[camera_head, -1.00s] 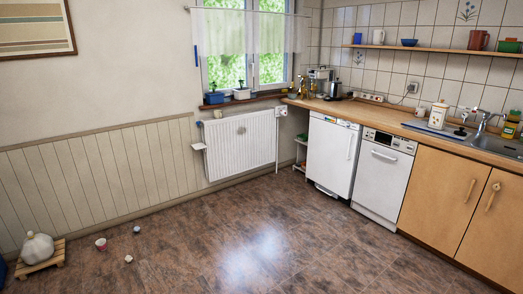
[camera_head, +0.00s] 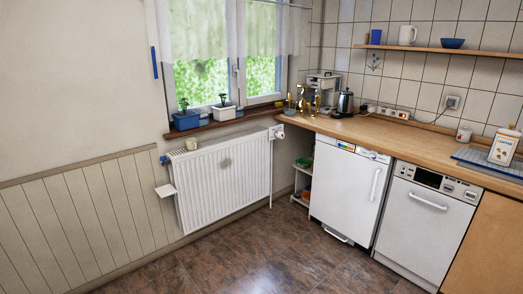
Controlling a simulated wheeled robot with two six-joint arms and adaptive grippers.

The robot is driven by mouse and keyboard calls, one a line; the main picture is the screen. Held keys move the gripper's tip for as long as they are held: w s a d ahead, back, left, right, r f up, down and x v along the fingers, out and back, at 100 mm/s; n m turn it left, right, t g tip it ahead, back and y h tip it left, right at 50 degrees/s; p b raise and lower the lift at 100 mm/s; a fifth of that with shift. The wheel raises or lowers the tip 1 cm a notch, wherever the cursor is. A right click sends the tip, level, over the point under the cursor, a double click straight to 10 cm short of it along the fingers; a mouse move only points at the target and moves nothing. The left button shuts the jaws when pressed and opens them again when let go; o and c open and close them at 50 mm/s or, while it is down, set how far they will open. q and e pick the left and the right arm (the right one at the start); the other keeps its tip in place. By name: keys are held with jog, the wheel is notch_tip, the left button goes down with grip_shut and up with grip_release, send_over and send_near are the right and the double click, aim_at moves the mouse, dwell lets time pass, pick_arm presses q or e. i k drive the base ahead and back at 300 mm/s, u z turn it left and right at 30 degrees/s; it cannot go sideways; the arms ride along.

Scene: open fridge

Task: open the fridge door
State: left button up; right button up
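The fridge (camera_head: 342,190) is a white under-counter unit below the wooden worktop, right of the middle in the head view. Its door looks shut, with a white vertical handle (camera_head: 375,185) at the door's right edge. Small coloured stickers or magnets show along its top edge. A dark gap and a pale strip show at its foot. Neither of my grippers shows in the head view.
A white dishwasher (camera_head: 424,222) stands right of the fridge, beside a wooden cabinet (camera_head: 490,250). A narrow shelf rack (camera_head: 302,182) stands left of the fridge. A white radiator (camera_head: 222,180) is under the window. The brown floor (camera_head: 270,262) before the fridge is clear.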

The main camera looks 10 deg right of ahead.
aim_at(348, 187)
jog(key=z, duration=0.25)
jog(key=i, duration=1.5)
jog(key=z, duration=1.15)
jog(key=i, duration=1.2)
jog(key=z, duration=0.7)
